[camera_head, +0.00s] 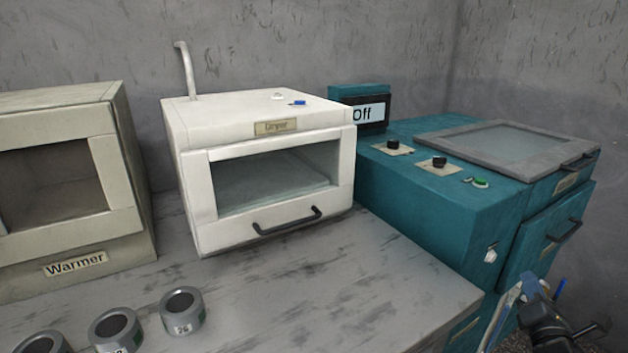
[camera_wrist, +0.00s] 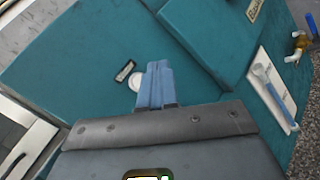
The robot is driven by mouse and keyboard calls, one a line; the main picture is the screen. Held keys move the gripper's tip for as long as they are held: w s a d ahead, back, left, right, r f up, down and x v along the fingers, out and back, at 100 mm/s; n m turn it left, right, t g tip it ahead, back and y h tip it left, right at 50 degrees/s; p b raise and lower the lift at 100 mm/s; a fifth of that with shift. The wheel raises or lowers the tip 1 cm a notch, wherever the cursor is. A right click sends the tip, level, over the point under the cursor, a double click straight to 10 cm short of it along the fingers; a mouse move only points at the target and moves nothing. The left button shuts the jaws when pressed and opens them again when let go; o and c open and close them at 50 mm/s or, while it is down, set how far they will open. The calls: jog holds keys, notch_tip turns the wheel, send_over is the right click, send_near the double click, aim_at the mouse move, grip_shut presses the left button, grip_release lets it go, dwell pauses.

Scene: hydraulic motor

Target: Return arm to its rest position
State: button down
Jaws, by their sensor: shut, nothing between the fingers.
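My gripper (camera_head: 530,286) is at the lower right of the head view, in front of the teal machine (camera_head: 425,205) and close to its right side. In the wrist view the blue fingers (camera_wrist: 155,84) are together with nothing between them. The teal machine's surface (camera_wrist: 75,55) fills much of that view behind the fingers. A small label and a round white part (camera_wrist: 137,81) show beside the fingertips. Most of my arm is out of the head view.
A white oven-like box (camera_head: 262,135) and a beige box labelled Warmer (camera_head: 75,262) stand on the grey bench (camera_head: 340,285). Several grey cylinders (camera_head: 182,312) sit at its front left. The wrist view shows a brass fitting (camera_wrist: 299,44) at right.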

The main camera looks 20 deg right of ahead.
jog(key=s+a+m+t+y+p, duration=0.1)
jog(key=s+a+m+y+p, duration=0.3)
jog(key=a, duration=1)
jog(key=s+a+m+t+y+b, duration=0.15)
jog(key=s+a+m, duration=0.35)
jog(key=a, duration=1)
jog(key=s+a+r+m+g+y+p, duration=0.1)
jog(key=s+a+r+m+y+p, duration=0.1)
jog(key=s+a+r+m, duration=0.3)
jog(key=s+a+r+m+g+y+p, duration=0.1)
jog(key=s+a+r+m+y+p, duration=0.1)
jog(key=s+a+r+m+y, duration=0.3)
jog(key=s+a+r+m, duration=0.1)
jog(key=s+a+r, duration=0.2)
jog(key=s, duration=0.4)
jog(key=shift+a+r, duration=0.2)
jog(key=shift+r, duration=0.15)
jog(key=shift+g, duration=0.25)
